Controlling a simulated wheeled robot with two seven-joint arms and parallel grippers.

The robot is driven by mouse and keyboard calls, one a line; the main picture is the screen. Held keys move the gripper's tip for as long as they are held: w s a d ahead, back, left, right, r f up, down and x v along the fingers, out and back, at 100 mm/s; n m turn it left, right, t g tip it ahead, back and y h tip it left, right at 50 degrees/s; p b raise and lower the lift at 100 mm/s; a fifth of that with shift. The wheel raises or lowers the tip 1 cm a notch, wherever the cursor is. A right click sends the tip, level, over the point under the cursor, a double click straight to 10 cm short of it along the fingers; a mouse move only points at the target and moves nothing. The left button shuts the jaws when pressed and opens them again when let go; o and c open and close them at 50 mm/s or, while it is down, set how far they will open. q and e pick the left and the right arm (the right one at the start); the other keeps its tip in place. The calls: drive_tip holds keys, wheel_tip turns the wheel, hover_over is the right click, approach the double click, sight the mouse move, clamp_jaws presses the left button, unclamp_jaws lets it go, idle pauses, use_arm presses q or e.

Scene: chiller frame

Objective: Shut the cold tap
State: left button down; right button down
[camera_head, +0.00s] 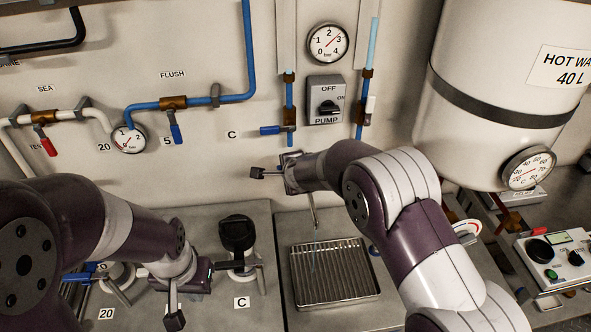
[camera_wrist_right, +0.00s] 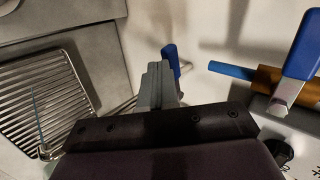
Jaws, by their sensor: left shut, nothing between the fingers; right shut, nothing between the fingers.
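A thin spout (camera_head: 312,208) stands out over a slatted drain tray (camera_head: 335,270), with a thin bluish streak below it. My right arm hides the wall behind the spout. A valve with a blue lever (camera_head: 271,130), lying level, is on the wall by a letter C. My right gripper (camera_head: 258,172) is shut and empty, below that valve and left of the spout's top. In the right wrist view, a blue lever (camera_wrist_right: 171,58) shows just beyond its fingers (camera_wrist_right: 158,84); contact cannot be told. My left gripper (camera_head: 174,320) is shut and empty above the counter at lower left.
A pump switch (camera_head: 325,100) and gauge (camera_head: 328,43) are on the wall. A white hot-water tank (camera_head: 500,90) stands at right, with a control box (camera_head: 552,255) below. A black-topped fitting (camera_head: 237,232) stands on the counter near my left gripper. A FLUSH valve (camera_head: 174,104) is at left.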

drive_tip(key=shift+w+a+r+m+t+h+p, duration=0.15)
drive_tip(key=shift+w+a+m+h+p, duration=0.3)
drive_tip(key=shift+p, duration=0.3)
drive_tip(key=shift+w+a+m+t+h+p, duration=0.15)
drive_tip(key=shift+w+m+h+p, duration=0.1)
drive_tip(key=shift+m+p, duration=0.4)
drive_tip(key=shift+r, duration=0.15)
